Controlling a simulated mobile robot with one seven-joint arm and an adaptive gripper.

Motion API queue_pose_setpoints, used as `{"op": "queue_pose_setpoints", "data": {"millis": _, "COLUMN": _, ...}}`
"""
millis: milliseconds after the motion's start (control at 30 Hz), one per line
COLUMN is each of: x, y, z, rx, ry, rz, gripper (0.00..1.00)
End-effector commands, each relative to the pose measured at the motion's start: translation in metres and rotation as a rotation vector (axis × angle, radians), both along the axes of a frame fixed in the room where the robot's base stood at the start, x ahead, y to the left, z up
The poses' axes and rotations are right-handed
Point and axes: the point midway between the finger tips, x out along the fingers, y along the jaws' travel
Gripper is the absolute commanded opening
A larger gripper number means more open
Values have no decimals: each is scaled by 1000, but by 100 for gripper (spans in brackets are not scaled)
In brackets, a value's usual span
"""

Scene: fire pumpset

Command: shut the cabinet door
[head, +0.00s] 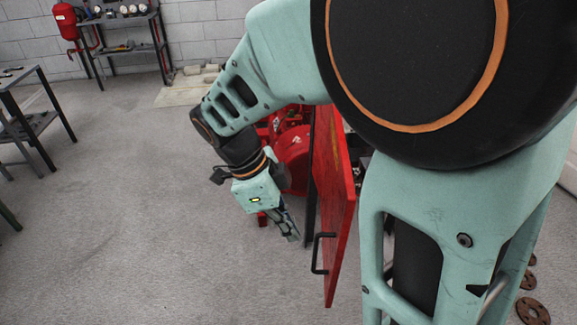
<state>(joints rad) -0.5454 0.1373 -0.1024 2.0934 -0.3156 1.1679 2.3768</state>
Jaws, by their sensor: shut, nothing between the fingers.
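The red cabinet door (336,190) stands open, seen nearly edge-on in the middle of the head view. Its black handle (319,254) is on the door's left face near the lower end. My gripper (291,236) is shut and empty, pointing down and to the right. In the picture it is just left of the door and a little above the handle; I cannot tell whether it touches the door. My own arm hides the cabinet body and the right side of the door.
Red pump equipment (292,155) is behind my gripper. A dark workbench (30,115) stands at the left, and a shelf table (120,35) with a red tank (66,20) is by the back wall. Rusty flanges (532,310) lie at lower right.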

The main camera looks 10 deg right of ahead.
Motion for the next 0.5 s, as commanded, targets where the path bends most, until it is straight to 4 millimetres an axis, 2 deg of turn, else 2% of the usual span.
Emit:
{"op": "queue_pose_setpoints", "data": {"millis": 400, "x": -7, "y": -30, "z": -78, "rx": 1, "ry": 3, "rz": -1, "gripper": 0}}
{"op": "queue_pose_setpoints", "data": {"millis": 500, "x": -8, "y": -40, "z": -89, "rx": 2, "ry": 0, "rz": -4, "gripper": 0}}
